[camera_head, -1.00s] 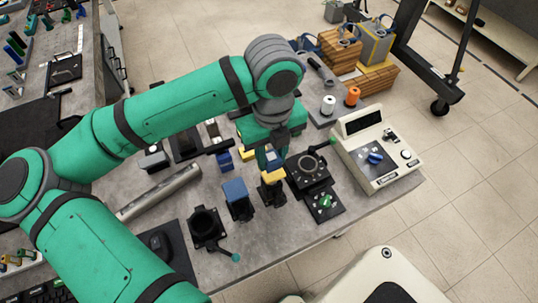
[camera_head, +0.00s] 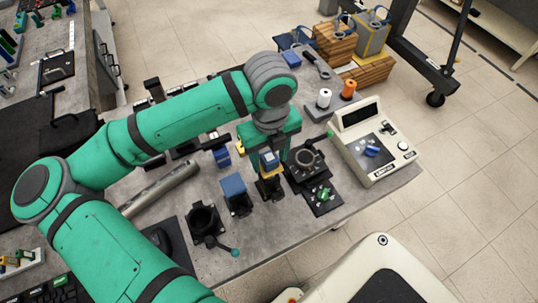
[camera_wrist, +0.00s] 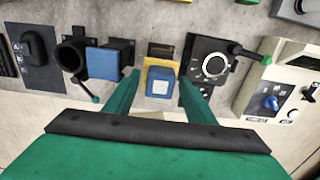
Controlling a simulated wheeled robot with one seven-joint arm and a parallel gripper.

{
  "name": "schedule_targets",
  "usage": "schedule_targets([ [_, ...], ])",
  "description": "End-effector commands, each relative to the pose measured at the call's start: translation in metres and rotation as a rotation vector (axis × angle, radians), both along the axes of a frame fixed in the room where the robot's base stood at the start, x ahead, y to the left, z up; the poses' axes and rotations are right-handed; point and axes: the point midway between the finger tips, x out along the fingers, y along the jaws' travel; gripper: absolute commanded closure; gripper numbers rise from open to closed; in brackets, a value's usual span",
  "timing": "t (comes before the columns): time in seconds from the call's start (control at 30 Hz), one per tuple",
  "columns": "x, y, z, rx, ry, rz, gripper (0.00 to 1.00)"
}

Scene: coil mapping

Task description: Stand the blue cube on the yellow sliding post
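The blue cube (camera_wrist: 160,82), with a pale square on its top face, is on the yellow sliding post (camera_wrist: 165,62) in the wrist view. In the head view the cube (camera_head: 269,159) is seen above the yellow part of the post (camera_head: 269,171), partly crowded by my gripper. My gripper (camera_wrist: 159,77) is open, with one green finger on each side of the cube. Gaps show between the fingers and the cube. Whether the cube sits fully flat on the post cannot be told.
A black post with a larger blue top (camera_head: 234,186) and a black round holder (camera_head: 204,220) stand to the left. A black dial unit (camera_head: 306,160) is close on the right, with a white control box (camera_head: 373,145) beyond it. A metal tube (camera_head: 160,190) lies on the bench.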

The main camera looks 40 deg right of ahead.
Motion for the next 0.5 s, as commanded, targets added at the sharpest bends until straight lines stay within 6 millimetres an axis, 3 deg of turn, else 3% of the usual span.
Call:
schedule_targets([
  [0.33, 0.000, 0.001, 0.004, 0.000, -0.001, 0.001, 0.51],
  [0.5, 0.002, 0.001, 0.024, 0.000, -0.005, 0.003, 0.51],
])
